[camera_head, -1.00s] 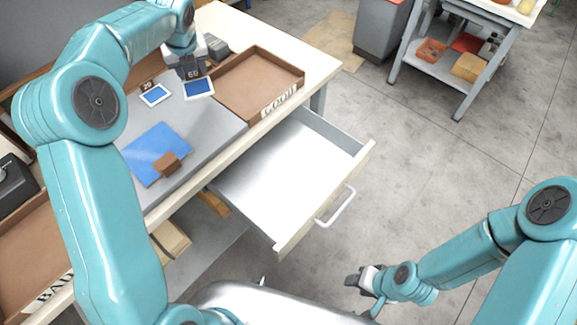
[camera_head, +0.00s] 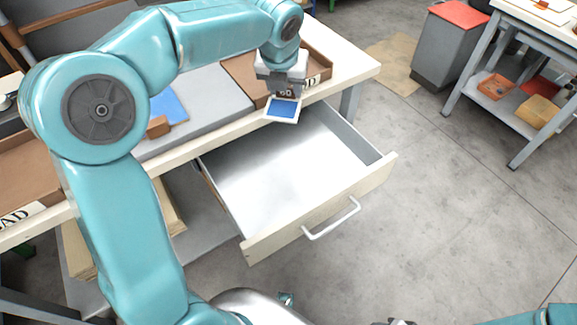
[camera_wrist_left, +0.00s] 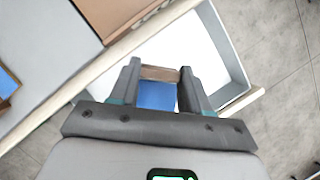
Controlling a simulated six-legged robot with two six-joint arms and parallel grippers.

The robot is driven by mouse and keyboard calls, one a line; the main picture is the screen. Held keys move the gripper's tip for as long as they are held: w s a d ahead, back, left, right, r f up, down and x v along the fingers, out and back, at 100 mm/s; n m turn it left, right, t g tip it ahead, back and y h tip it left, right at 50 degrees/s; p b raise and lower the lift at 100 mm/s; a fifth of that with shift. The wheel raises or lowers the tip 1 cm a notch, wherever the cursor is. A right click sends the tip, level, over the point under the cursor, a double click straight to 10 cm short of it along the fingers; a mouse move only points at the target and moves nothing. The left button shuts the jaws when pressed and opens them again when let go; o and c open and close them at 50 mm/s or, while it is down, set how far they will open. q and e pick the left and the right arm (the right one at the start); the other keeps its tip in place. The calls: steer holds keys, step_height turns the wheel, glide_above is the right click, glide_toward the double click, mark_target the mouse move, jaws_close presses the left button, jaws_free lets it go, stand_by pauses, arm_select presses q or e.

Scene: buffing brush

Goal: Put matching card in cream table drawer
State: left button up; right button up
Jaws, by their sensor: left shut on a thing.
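A card (camera_head: 284,108) with a blue face and white border is held in my left gripper (camera_head: 284,92), which is shut on it. In the left wrist view the card (camera_wrist_left: 157,96) and a brown block-like edge (camera_wrist_left: 160,73) sit between the two fingers of the gripper (camera_wrist_left: 159,82). The card is over the back edge of the open, empty drawer (camera_head: 270,170), near the table edge. The cream table (camera_head: 350,67) is partly hidden by my left arm. My right gripper (camera_head: 393,322) barely shows at the bottom edge, and its jaws are cut off.
A brown tray (camera_head: 318,60) stands on the table behind my left gripper. A blue sheet with a brown block (camera_head: 158,127) lies on the grey mat (camera_head: 222,95). The drawer front has a white handle (camera_head: 332,220). A grey bin with a red lid (camera_head: 450,45) stands at back right.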

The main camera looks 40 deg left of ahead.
arm_select(q)
steer(key=shift+a+f+b, duration=0.15)
steer(key=shift+f+b, duration=0.05)
steer(key=shift+b, duration=0.1)
steer(key=shift+s+a, duration=0.1)
steer(key=shift+s, duration=0.1)
steer(key=b, duration=0.5)
glide_above(287, 153)
steer(key=s, duration=0.2)
step_height(287, 153, down, 13)
steer(key=shift+w+d+f, duration=0.2)
steer(key=shift+f, duration=0.55)
steer(key=shift+f+b, duration=1)
steer(key=shift+f, duration=1.95)
steer(key=o, duration=1)
steer(key=shift+d+r, duration=0.1)
arm_select(e)
step_height(287, 153, down, 8)
steer(key=shift+a, duration=0.35)
steer(key=shift+s+f, duration=0.1)
